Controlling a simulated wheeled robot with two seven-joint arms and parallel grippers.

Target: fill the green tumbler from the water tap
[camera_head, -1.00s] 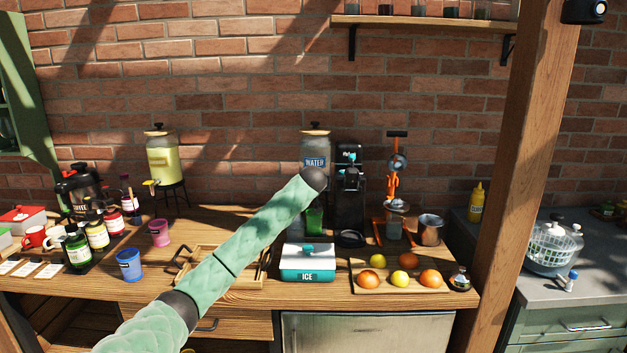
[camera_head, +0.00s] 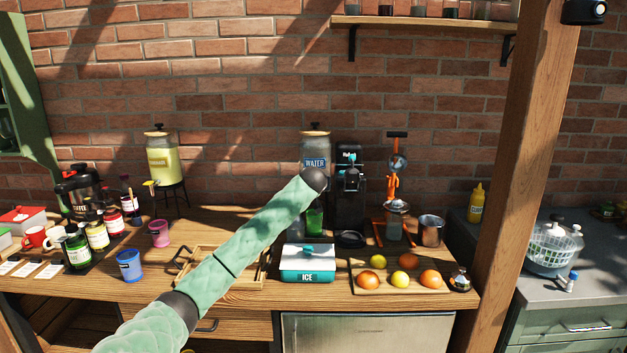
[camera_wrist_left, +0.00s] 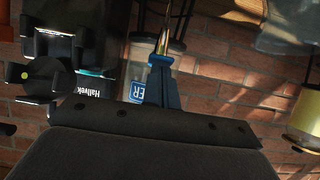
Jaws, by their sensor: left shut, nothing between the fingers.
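The green tumbler (camera_head: 314,222) stands upright on the counter, below the glass water dispenser (camera_head: 315,144) with its blue WATER label. My left arm crosses the counter and its dark end covers the lower part of the dispenser, hiding the tap in the head view. In the left wrist view, which is upside down, my left gripper (camera_wrist_left: 162,62) is shut and empty at the dispenser's front. A shiny metal piece (camera_wrist_left: 173,28), seemingly the tap, shows just beyond the fingertips; contact cannot be told. I cannot make out the tumbler there. My right gripper is not in view.
A black machine (camera_head: 349,190) stands right beside the dispenser. A white and teal ice box (camera_head: 308,264) sits in front of the tumbler. A wooden tray (camera_head: 193,262) lies under my arm. A board with fruit (camera_head: 368,280) lies right of the ice box.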

